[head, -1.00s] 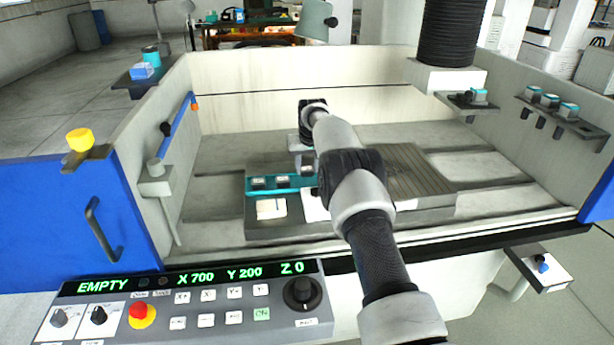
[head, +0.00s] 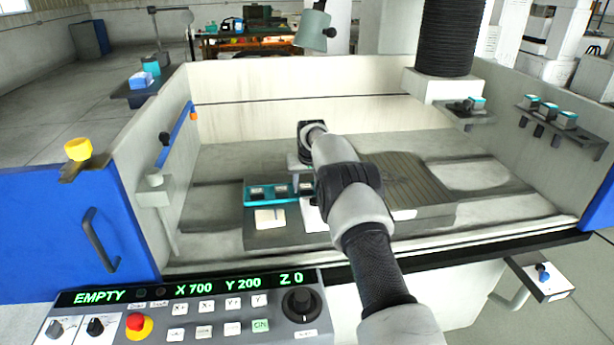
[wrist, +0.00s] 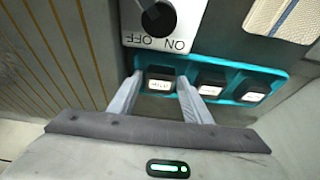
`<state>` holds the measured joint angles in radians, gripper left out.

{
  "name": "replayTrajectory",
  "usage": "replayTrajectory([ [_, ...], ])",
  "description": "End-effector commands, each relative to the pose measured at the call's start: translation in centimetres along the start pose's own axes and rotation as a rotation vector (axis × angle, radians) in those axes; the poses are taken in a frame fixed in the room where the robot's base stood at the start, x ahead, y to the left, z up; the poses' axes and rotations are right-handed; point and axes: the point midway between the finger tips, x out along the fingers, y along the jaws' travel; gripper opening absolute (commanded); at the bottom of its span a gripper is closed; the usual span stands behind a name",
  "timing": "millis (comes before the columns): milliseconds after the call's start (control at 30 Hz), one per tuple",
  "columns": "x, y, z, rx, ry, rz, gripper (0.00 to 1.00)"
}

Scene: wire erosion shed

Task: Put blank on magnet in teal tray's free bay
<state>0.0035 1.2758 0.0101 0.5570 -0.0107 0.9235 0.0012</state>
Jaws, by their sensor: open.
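The teal tray (head: 252,203) lies in the machine's work area and also shows in the wrist view (wrist: 280,76). Three dark blocks with white labels sit in its bays in the wrist view: one at the left end (wrist: 161,84), one in the middle (wrist: 211,85) and one at the right (wrist: 252,95). My gripper (wrist: 160,92) is open, with its fingers either side of the left-end block; I cannot tell whether they touch it. The striped magnet plate (head: 415,175) is right of the tray, partly behind my arm. No block shows on its visible part.
A plate with an ON/OFF knob (wrist: 158,18) is close to the tray. A white pad (head: 269,218) lies in front of the tray. Low walls enclose the work area. The control panel (head: 200,305) reads EMPTY.

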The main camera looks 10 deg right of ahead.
Motion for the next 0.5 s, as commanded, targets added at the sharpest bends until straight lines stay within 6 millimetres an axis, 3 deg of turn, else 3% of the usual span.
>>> replayTrajectory([
  [500, -10.2, 0.0, -0.3, 0.000, 0.010, 0.000, 0.54],
])
